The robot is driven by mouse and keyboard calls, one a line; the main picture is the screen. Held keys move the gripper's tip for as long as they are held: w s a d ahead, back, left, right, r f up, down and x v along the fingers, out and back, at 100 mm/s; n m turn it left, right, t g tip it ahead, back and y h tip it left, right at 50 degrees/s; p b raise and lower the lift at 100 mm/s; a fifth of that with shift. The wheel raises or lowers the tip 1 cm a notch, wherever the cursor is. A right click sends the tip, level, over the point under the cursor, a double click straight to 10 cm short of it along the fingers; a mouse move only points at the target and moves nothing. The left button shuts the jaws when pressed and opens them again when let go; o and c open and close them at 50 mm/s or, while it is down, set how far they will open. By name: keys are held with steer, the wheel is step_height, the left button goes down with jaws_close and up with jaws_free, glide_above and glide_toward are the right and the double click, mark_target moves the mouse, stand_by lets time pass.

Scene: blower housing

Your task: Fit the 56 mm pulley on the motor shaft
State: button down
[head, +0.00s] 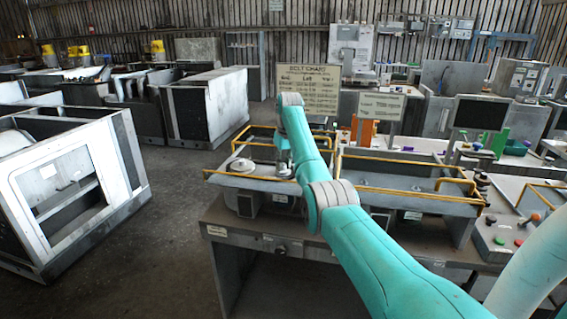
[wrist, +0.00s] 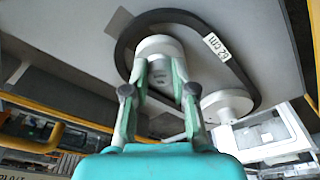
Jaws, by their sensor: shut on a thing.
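In the wrist view my gripper (wrist: 160,70) is shut on a pale grey round piece (wrist: 160,44), which looks like the pulley. I cannot read its size, nor tell whether it sits on a shaft or is clear of it. The motor shaft is not visible. In the head view my gripper (head: 285,167) is over the left open housing (head: 262,184), mostly hidden by my arm. The white pulley (head: 242,165) shows left of it.
Yellow rails (head: 250,178) edge the left housing. A second railed housing (head: 395,186) stands to its right on the bench (head: 262,240). A belt chart board (head: 308,88) and a smaller sign (head: 382,106) stand behind. Coloured buttons (head: 510,241) are at the right.

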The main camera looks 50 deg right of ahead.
steer(key=c, duration=0.9)
jaws_free()
steer(key=shift+o, duration=0.2)
steer(key=shift+r, duration=0.15)
steer(key=shift+r, duration=3.6)
